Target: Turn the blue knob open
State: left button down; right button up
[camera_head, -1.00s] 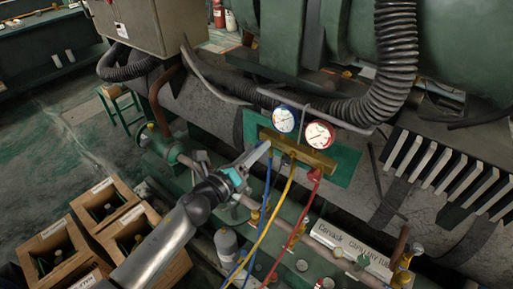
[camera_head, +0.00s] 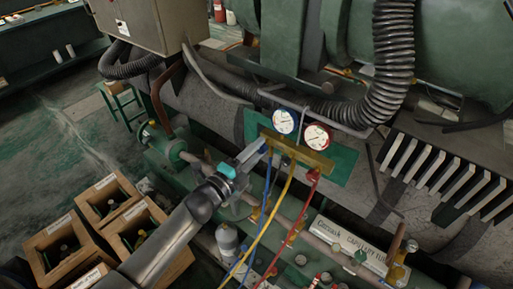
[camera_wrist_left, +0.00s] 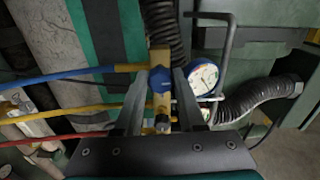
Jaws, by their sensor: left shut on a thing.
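The blue knob (camera_wrist_left: 160,79) sits on the brass gauge manifold (camera_head: 300,152) and shows in the left wrist view between my left gripper's fingers. My left gripper (camera_head: 256,150) reaches the left end of the manifold from the lower left in the head view. Its fingers are shut on the knob, which they mostly hide in the head view. A blue-rimmed gauge (camera_head: 285,121) and a red-rimmed gauge (camera_head: 317,136) stand above the manifold. Blue (camera_head: 266,195), yellow (camera_head: 281,200) and red (camera_head: 300,215) hoses hang from it. My right gripper is not in view.
A thick black corrugated hose (camera_head: 393,60) curves behind the gauges. Wooden crates with bottles (camera_head: 108,200) stand at the lower left. A grey cylinder (camera_head: 227,240) and a white labelled tube (camera_head: 345,245) are below the manifold. Open floor (camera_head: 60,140) lies at the left.

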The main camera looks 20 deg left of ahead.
pick_arm(q)
jog(key=shift+n, duration=0.8)
jog(key=c, duration=0.5)
grip_release()
jog(key=v, duration=1.5)
jog(key=shift+s, duration=0.15)
